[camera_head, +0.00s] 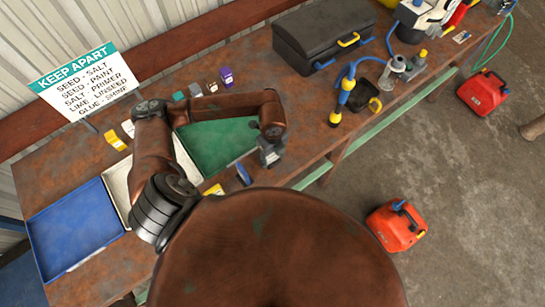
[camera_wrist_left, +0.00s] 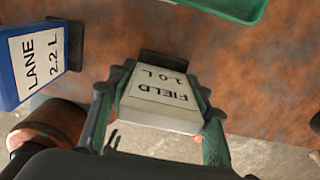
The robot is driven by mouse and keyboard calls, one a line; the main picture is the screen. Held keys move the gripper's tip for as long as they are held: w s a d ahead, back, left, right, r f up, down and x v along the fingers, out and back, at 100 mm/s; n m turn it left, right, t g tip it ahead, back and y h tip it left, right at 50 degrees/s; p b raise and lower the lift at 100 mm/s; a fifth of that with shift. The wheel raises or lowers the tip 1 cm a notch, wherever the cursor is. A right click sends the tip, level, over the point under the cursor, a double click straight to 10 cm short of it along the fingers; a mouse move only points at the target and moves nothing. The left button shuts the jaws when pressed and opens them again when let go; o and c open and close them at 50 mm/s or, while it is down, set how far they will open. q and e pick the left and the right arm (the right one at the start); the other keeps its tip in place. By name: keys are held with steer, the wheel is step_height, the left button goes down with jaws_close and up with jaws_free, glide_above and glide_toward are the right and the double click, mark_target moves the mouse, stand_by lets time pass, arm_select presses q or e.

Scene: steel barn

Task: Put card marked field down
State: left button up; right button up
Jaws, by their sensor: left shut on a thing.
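The card marked FIELD 1.0 L (camera_wrist_left: 158,91) is pale with black print and has a dark foot at its far side. My left gripper (camera_wrist_left: 160,102) is shut on it, one finger on each side. In the head view my left gripper (camera_head: 270,155) is at the front edge of the workbench, just in front of the green tray. The card cannot be made out clearly there. I cannot tell whether its foot touches the bench. My right gripper is not in view.
A blue card marked LANE 2.2 L (camera_wrist_left: 40,62) stands close beside the held card, also visible in the head view (camera_head: 244,174). The green tray (camera_head: 215,146), a pale tray (camera_head: 118,187) and a blue tray (camera_head: 75,228) line the rusty bench (camera_head: 300,120). A black toolbox (camera_head: 322,38) stands behind.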

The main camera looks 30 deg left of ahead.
arm_select(q)
steer(key=o, duration=1.2)
steer(key=shift+f, duration=0.15)
step_height(320, 180, up, 12)
steer(key=shift+r, duration=0.2)
